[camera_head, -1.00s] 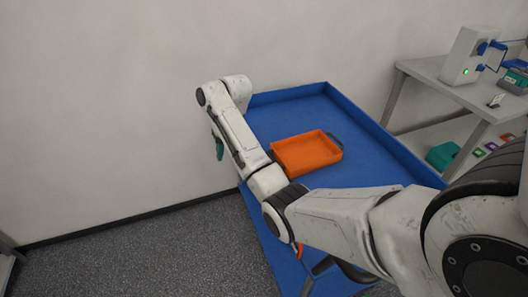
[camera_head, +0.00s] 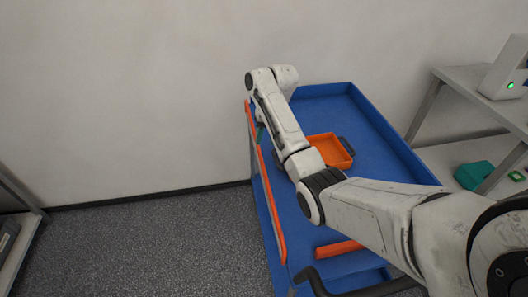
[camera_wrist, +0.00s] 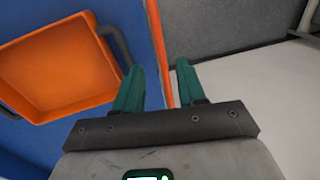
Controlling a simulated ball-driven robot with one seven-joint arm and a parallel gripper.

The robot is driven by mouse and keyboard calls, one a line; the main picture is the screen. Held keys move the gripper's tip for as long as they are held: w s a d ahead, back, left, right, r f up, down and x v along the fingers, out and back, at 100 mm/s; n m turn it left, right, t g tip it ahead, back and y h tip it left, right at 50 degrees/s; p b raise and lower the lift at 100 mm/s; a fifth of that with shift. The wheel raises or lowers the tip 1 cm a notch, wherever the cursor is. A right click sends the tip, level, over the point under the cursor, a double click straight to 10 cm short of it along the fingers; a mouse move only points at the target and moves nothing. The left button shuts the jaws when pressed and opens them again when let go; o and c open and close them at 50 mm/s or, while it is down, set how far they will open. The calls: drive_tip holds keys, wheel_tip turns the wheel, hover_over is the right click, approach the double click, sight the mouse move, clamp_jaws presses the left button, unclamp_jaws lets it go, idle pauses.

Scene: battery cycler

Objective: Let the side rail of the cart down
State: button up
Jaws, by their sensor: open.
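The blue cart (camera_head: 400,155) stands against the wall in the head view. Its orange side rail (camera_head: 265,190) runs along the cart's left side, standing above the blue deck on a grey post. My gripper (camera_head: 260,133) is at the far part of this rail, mostly hidden behind my arm. In the wrist view my gripper (camera_wrist: 159,67) is open, with two green fingers. The rail (camera_wrist: 158,45) passes through the gap between them, apart from both fingers. I cannot tell how deep it lies between them.
An orange tray (camera_head: 328,150) with dark handles lies on the cart deck, close to my arm. Another orange bar (camera_head: 340,247) and a dark handle (camera_head: 322,284) are at the cart's near end. A grey bench (camera_head: 475,90) stands right. Open floor (camera_head: 150,245) lies left.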

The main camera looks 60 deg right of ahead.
sight(261, 156)
drive_tip(key=f, duration=0.4)
drive_tip(key=w+a+f, duration=0.1)
drive_tip(key=f, duration=0.1)
drive_tip(key=shift+f, duration=0.35)
drive_tip(key=shift+c, duration=0.3)
clamp_jaws()
